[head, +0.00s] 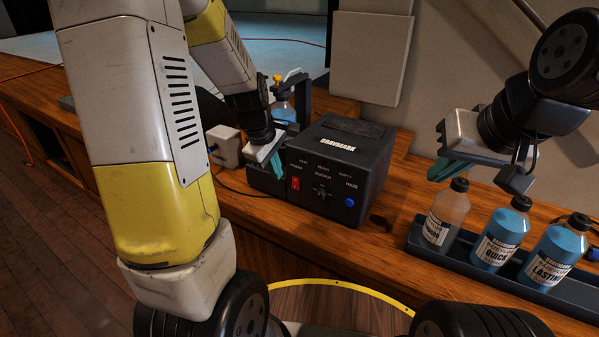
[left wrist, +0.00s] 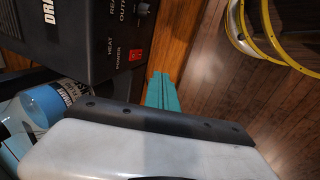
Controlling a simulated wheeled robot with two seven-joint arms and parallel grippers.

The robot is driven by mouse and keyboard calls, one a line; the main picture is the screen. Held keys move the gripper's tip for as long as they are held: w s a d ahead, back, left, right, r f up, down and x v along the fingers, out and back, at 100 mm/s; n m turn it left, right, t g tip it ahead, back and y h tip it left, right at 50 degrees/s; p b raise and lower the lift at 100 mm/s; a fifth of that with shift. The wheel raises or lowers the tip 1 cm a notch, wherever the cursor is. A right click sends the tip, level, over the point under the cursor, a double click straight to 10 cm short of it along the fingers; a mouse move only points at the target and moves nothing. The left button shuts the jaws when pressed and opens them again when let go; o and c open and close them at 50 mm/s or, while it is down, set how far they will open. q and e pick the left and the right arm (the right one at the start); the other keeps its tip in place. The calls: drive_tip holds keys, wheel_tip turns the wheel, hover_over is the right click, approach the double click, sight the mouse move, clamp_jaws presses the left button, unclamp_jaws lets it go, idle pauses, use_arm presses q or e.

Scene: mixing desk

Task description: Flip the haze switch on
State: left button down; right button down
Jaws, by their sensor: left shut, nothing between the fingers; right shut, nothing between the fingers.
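The haze machine (head: 340,145) is a black box on the wooden desk with a labelled front panel. A red rocker switch (head: 295,183), marked POWER, sits at the panel's left; it also shows in the left wrist view (left wrist: 135,54). A blue round button (head: 349,202) is at the right by the word HAZE, with a dark knob (head: 322,193) between. Which way the red switch is tipped is too small to tell. My left gripper (head: 279,168) is shut and empty, just left of the panel and apart from the red switch. My right gripper (head: 450,170) is shut and empty above the bottles.
A black tray (head: 450,262) at the right holds a clear bottle (head: 446,215) and two blue bottles (head: 501,235) (head: 556,252). Another blue bottle (head: 283,108) stands behind my left gripper. A white box (head: 224,146) is to the left. Bare desk lies between machine and tray.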

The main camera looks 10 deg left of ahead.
sight(294, 187)
use_arm(q)
drive_tip(key=w+d+f, duration=0.2)
drive_tip(key=w+f, duration=0.4)
drive_tip(key=f, duration=0.4)
drive_tip(key=shift+w+d, duration=0.2)
drive_tip(key=shift+w, duration=0.2)
drive_tip(key=shift+w+d+f, duration=0.1)
drive_tip(key=shift+w, duration=0.1)
drive_tip(key=shift+w+r, duration=0.15)
drive_tip(key=shift+r, duration=0.8)
